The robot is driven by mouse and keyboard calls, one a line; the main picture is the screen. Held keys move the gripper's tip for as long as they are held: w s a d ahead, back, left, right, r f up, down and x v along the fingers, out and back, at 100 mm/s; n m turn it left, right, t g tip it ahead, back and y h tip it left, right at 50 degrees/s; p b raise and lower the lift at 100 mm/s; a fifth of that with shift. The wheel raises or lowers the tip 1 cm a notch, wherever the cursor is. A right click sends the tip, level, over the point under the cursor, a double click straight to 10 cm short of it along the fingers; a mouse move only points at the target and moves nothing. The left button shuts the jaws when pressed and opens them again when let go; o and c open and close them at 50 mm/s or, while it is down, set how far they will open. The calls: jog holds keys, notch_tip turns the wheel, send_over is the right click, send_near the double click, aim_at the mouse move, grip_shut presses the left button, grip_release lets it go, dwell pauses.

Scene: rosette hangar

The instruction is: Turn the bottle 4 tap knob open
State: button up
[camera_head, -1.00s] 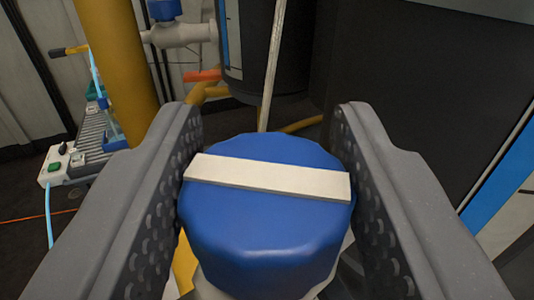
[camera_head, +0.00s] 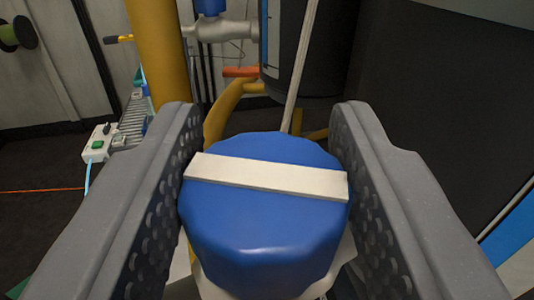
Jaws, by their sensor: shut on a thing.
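A blue tap knob (camera_head: 265,230) with a white bar (camera_head: 265,177) across its top fills the middle of the view. The white bar runs nearly left to right, its right end slightly lower. My gripper (camera_head: 262,190) is shut on this knob, with one grey studded finger on each side. Part of a pale tap body (camera_head: 345,265) shows below the knob, mostly hidden. No number is visible on it, so I cannot tell whether it belongs to bottle 4.
A yellow pipe (camera_head: 160,55) stands at the left behind my gripper. A second pale tap (camera_head: 220,28) with a blue top is at the back. A large dark cylinder (camera_head: 335,55) stands behind, and a dark panel (camera_head: 440,110) fills the right. A white switch box (camera_head: 98,142) lies at the left.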

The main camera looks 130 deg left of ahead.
jog(key=shift+r, duration=0.1)
dwell(0.7)
jog(key=o, duration=0.9)
jog(key=shift+o, duration=0.4)
